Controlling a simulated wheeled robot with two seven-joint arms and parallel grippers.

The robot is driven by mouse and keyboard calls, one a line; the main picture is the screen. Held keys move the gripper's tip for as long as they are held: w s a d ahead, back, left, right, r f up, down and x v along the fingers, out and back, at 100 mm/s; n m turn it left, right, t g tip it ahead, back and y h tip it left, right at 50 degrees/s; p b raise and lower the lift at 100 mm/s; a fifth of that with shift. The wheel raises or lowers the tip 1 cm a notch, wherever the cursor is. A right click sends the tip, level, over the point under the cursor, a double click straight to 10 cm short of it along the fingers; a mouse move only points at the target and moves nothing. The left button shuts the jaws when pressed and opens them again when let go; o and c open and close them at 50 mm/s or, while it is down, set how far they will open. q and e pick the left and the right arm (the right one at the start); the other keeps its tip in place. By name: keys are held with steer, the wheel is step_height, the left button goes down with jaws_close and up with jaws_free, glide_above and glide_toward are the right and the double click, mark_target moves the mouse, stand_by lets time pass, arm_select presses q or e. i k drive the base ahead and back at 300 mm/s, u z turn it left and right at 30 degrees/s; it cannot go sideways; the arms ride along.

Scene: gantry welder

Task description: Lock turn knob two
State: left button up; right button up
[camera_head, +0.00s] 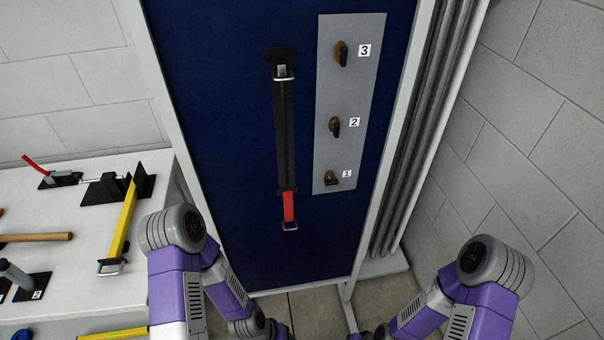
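Turn knob two (335,127) is a small dark knob on a brown round base, beside a label "2" on a grey plate (362,80). Its handle looks roughly upright. Knob three (341,54) is above it, also with an upright handle. Knob one (331,178) is below it, and its handle looks roughly sideways. The plate is fixed to a blue upright panel. My two purple arms come up from the bottom, left and right.
A black strap (284,130) with a red end (289,208) hangs left of the plate. A white table (75,212) on the left holds a yellow-handled tool (122,222), a wooden handle (38,237) and a red lever clamp (36,165). Grey pipes (425,130) stand right of the panel.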

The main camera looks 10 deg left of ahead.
mark_target(336, 125)
steer(key=u, duration=1.7)
steer(key=k, duration=1.1)
steer(key=z, duration=1.05)
steer(key=i, duration=0.5)
steer(key=z, duration=0.05)
